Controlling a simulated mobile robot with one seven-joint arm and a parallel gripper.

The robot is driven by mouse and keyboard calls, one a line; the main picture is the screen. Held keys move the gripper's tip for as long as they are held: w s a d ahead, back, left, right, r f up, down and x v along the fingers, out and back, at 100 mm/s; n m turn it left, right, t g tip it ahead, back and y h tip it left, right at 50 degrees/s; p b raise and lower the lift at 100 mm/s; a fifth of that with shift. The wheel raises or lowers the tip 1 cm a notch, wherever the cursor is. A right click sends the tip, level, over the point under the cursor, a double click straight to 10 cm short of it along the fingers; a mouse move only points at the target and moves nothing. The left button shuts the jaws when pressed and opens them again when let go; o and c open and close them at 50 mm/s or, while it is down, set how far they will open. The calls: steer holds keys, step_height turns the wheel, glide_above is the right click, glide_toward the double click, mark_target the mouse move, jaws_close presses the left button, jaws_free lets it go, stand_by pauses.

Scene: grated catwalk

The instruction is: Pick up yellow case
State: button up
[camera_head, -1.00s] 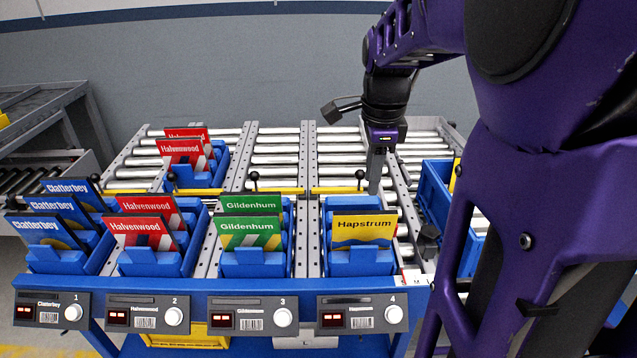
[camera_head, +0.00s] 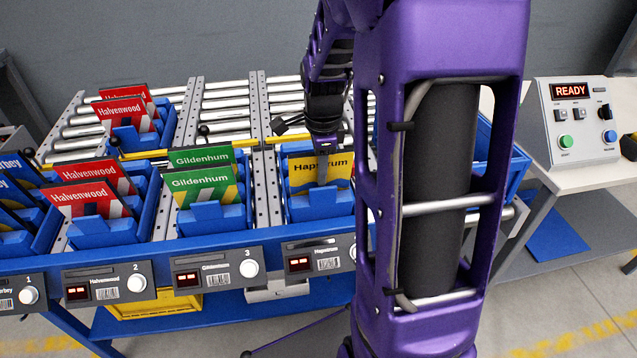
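The yellow case (camera_head: 339,172), printed "Hapstrum", stands leaning back in a blue holder (camera_head: 325,207) at the fourth position of the rack. My gripper (camera_head: 322,180) points down at the yellow case and covers part of its lettering. Its fingers line up one behind the other from this view, so the opening between them is hidden. I cannot tell whether it touches the case. The holder's front wall hides the lower part of the case.
Green Gildenhum cases (camera_head: 203,190) stand in the holder to the left, with red Halvenwood cases (camera_head: 90,199) beyond. Black-knobbed levers stand behind the holders. A control box (camera_head: 575,122) reading "READY" stands on a table at right. My arm hides the right of the rack.

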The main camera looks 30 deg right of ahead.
steer(key=shift+w+f, duration=0.2)
steer(key=shift+f, duration=0.95)
jaws_close()
steer(key=shift+r, duration=0.15)
